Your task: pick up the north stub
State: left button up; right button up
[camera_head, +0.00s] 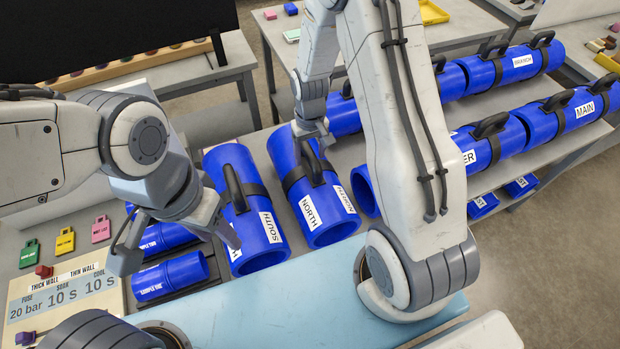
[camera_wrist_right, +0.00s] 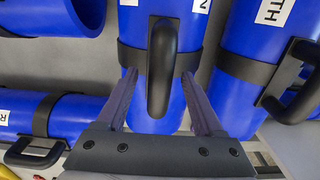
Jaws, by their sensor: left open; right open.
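The north stub (camera_head: 323,199) is a short blue pipe with a black band, a black handle and white NORTH labels. It lies on the grey table just beyond the light blue surface. My right gripper (camera_head: 314,138) is over its handle. In the right wrist view, the open fingers (camera_wrist_right: 160,80) stand on either side of the handle (camera_wrist_right: 162,62), with the blue stub (camera_wrist_right: 187,32) below; I cannot tell whether they touch it. My left gripper (camera_head: 178,246) is open and empty, further left, near the sample pipes.
The south stub (camera_head: 243,218) lies close on the left of the north stub. More blue handled pipes (camera_head: 523,64) lie to the right. Small sample pipes (camera_head: 170,276) and a settings board (camera_head: 62,290) are at the left. The light blue surface (camera_head: 270,305) in front is clear.

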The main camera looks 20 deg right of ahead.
jog(key=shift+f, duration=0.35)
jog(key=shift+c, duration=0.3)
grip_shut()
jog(key=shift+w+r, duration=0.1)
dwell(0.9)
